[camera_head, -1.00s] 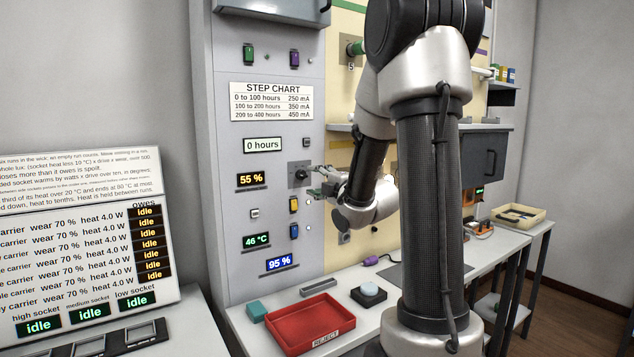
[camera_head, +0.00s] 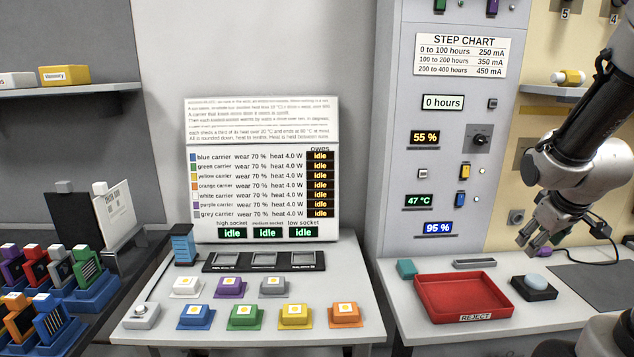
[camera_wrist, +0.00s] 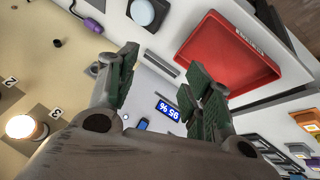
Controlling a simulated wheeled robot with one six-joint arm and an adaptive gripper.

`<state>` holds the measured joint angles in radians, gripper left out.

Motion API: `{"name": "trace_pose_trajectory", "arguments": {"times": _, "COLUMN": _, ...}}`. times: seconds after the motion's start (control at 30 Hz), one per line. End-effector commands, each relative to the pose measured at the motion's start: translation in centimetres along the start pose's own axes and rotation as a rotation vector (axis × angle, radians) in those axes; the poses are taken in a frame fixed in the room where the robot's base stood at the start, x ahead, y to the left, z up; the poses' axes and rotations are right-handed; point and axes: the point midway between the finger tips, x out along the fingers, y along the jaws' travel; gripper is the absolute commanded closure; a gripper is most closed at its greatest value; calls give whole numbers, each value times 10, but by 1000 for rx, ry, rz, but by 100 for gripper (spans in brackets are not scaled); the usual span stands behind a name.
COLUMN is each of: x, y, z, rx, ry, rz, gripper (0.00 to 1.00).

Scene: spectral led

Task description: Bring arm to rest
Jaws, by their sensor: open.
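My gripper (camera_head: 528,238) is at the right of the head view, in front of the tall grey control panel's right edge and above the bench. In the wrist view my gripper (camera_wrist: 160,88) has its two green-padded fingers spread apart with nothing between them. The grey panel (camera_head: 400,170) shows 0 hours, 55 %, 47 °C and 95 % on its displays. A black knob (camera_head: 479,139) sits on the panel, apart from the gripper. The 95 % display (camera_wrist: 168,111) also shows in the wrist view, beyond the fingers.
A red REJECT tray (camera_head: 465,298) and a dark block with a pale round button (camera_head: 535,284) stand on the bench below the gripper. Several coloured carriers (camera_head: 245,316) sit on the left table. A lit lamp (camera_wrist: 22,127) shows in the wrist view.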

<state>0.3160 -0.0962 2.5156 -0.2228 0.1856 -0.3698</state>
Motion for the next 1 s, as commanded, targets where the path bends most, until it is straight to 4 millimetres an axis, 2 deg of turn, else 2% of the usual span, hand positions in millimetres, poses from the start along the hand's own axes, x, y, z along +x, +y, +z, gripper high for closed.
{"name": "trace_pose_trajectory", "arguments": {"times": 0.1, "x": -55, "y": -42, "z": 42, "rx": 227, "ry": -178, "rz": -83, "gripper": 50}}
{"name": "trace_pose_trajectory", "arguments": {"times": 0.2, "x": -107, "y": -81, "z": 72, "rx": 364, "ry": -288, "rz": -147, "gripper": 50}}
{"name": "trace_pose_trajectory", "arguments": {"times": 0.3, "x": -145, "y": -107, "z": 84, "rx": 390, "ry": -296, "rz": -193, "gripper": 50}}
{"name": "trace_pose_trajectory", "arguments": {"times": 0.4, "x": -166, "y": -117, "z": 78, "rx": 360, "ry": -209, "rz": -212, "gripper": 50}}
{"name": "trace_pose_trajectory", "arguments": {"times": 0.6, "x": -186, "y": -122, "z": 67, "rx": 311, "ry": -101, "rz": -218, "gripper": 50}}
{"name": "trace_pose_trajectory", "arguments": {"times": 1.0, "x": -186, "y": -124, "z": 66, "rx": 302, "ry": -100, "rz": -220, "gripper": 50}}
